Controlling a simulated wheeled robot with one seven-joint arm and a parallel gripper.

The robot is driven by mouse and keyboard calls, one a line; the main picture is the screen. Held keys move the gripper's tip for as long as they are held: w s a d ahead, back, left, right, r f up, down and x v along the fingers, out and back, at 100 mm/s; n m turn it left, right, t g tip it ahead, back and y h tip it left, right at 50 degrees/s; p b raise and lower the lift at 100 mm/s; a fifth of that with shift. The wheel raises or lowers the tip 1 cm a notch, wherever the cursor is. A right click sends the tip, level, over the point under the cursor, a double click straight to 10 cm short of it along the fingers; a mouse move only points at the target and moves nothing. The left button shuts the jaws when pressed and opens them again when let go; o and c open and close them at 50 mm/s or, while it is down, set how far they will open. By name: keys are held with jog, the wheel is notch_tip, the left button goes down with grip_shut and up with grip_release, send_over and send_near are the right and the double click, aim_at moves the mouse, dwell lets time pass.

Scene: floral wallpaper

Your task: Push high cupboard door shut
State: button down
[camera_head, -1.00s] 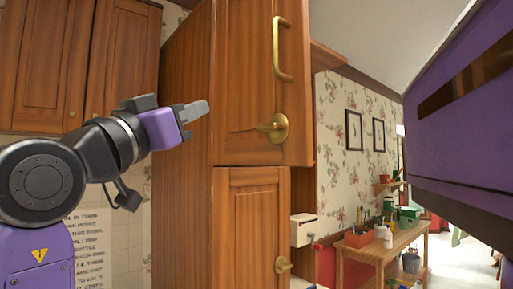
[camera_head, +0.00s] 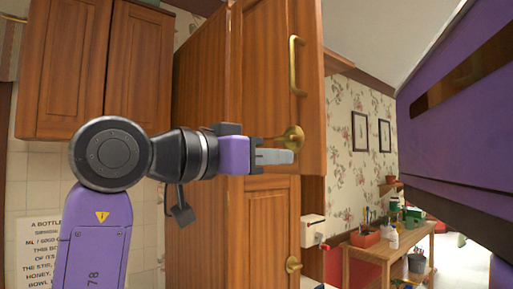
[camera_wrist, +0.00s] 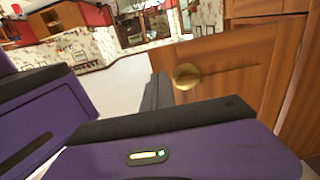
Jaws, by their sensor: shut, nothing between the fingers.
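The high cupboard door (camera_head: 265,85) is the upper wooden door of the tall cupboard, with a long brass handle (camera_head: 297,66) and a round brass knob (camera_head: 294,134) near its free right edge. It stands ajar, its right edge jutting past the lower door (camera_head: 255,235). My gripper (camera_head: 288,157) is shut and empty, in front of the door's lower part, just below the knob and partly covering it. Whether the fingers touch the door cannot be told. In the wrist view, the knob (camera_wrist: 187,76) shows on the door beside my gray fingers (camera_wrist: 158,94).
Wall cupboards (camera_head: 95,65) hang at the left, with a printed sheet (camera_head: 40,250) below them. A small white box (camera_head: 312,230) is right of the tall cupboard. A wooden workbench (camera_head: 375,253) with pots stands farther back right.

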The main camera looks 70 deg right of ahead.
aim_at(312, 157)
jog(key=p+x, duration=0.2)
jog(key=x, duration=0.4)
jog(key=shift+s+d, duration=0.15)
jog(key=shift+d, duration=0.15)
